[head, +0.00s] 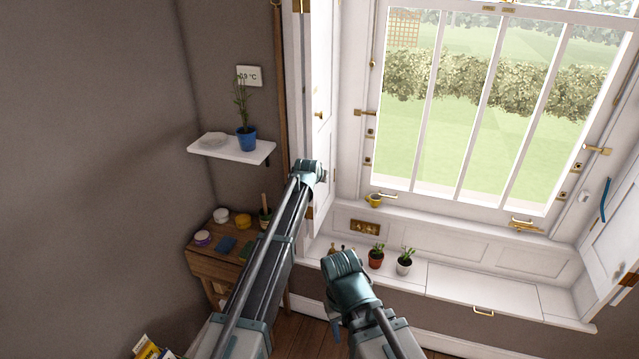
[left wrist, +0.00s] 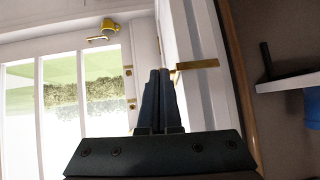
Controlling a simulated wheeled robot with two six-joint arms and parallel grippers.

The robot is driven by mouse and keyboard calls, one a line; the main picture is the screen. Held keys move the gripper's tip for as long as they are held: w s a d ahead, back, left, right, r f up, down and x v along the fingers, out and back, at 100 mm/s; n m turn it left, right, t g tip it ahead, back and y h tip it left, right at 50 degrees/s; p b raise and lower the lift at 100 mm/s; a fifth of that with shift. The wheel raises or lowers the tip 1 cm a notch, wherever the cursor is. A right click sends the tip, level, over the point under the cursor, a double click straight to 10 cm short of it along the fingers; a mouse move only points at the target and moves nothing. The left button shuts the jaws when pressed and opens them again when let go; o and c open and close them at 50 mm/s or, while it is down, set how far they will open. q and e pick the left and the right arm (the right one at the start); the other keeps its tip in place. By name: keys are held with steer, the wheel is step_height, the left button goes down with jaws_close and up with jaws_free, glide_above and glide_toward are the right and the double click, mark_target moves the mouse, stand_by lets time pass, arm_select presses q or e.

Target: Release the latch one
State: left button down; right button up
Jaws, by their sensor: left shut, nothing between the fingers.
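My left arm reaches up to the edge of the white shutter (head: 322,75), left of the window. In the head view its wrist hides the fingers. In the left wrist view, which looks upside down, the left gripper (left wrist: 158,75) is shut and empty. A brass bar-shaped latch (left wrist: 198,65) sticks out beside its fingertips, on the right in that view; I cannot tell if they touch. Other brass fittings show on the window frame, among them a latch (head: 364,112) at its left and one (head: 597,149) at its right. My right gripper is not clearly seen.
A yellow cup (head: 375,200) stands on the window sill, and two potted plants (head: 376,257) (head: 404,262) stand on the bench below. A wall shelf (head: 262,152) holds a blue-potted plant (head: 247,138). A wooden side table (head: 205,262) with small items is at left.

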arm_select(q)
step_height(320, 180, down, 7)
steer(key=w+t+h+b, duration=0.1)
steer(key=t+b, duration=0.4)
steer(key=b, duration=1)
steer(key=shift+w+d+t, duration=0.3)
steer(key=shift+w+d, duration=0.05)
steer(key=shift+w, duration=0.25)
steer(key=shift+r, duration=0.1)
steer(key=f+v, duration=0.2)
steer(key=v, duration=1.1)
steer(key=shift+s+f, duration=0.35)
steer(key=shift+s, duration=0.3)
